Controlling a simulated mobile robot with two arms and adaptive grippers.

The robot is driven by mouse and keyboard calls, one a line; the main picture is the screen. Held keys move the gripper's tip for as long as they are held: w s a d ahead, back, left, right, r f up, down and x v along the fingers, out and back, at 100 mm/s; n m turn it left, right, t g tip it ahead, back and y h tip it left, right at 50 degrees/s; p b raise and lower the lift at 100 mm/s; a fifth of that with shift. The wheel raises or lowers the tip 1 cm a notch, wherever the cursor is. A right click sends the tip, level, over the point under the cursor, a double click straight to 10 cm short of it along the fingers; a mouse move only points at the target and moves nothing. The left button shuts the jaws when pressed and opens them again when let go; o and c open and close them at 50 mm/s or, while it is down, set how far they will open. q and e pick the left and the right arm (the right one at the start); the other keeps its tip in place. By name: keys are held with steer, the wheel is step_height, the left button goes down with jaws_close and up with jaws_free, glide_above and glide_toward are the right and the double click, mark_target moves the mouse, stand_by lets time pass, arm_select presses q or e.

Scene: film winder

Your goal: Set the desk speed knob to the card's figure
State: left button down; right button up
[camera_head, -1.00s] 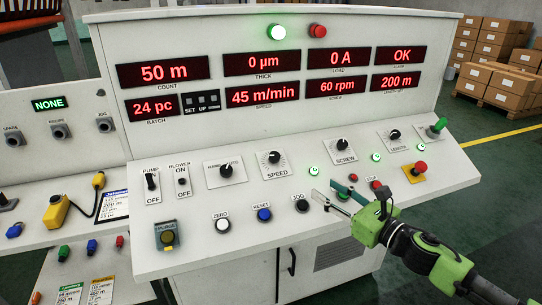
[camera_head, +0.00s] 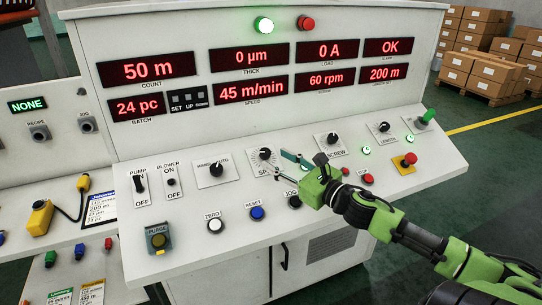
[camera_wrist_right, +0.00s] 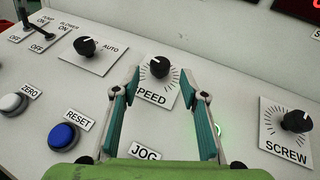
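The black speed knob (camera_head: 265,154) sits on a white dial plate on the sloped desk. In the right wrist view the knob (camera_wrist_right: 159,66) appears between the fingertips, its white mark pointing up and left. My right gripper (camera_head: 291,163) is open and empty, just right of the knob in the head view; contact cannot be told. The red speed display (camera_head: 250,88) reads 45 m/min. A blue-headed card (camera_head: 101,208) lies at the left; its lines are too small to read surely. My left gripper is not in view.
The screw knob (camera_head: 333,138) is right of the speed knob and the hand/auto knob (camera_head: 216,169) left. The zero (camera_head: 215,226), reset (camera_head: 257,213) and jog (camera_head: 294,202) buttons lie in front. A red mushroom button (camera_head: 410,159) is at the right.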

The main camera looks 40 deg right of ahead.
mark_target(269, 155)
steer(key=shift+w+a, duration=0.15)
steer(key=shift+w, duration=1.75)
steer(key=c, duration=1.1)
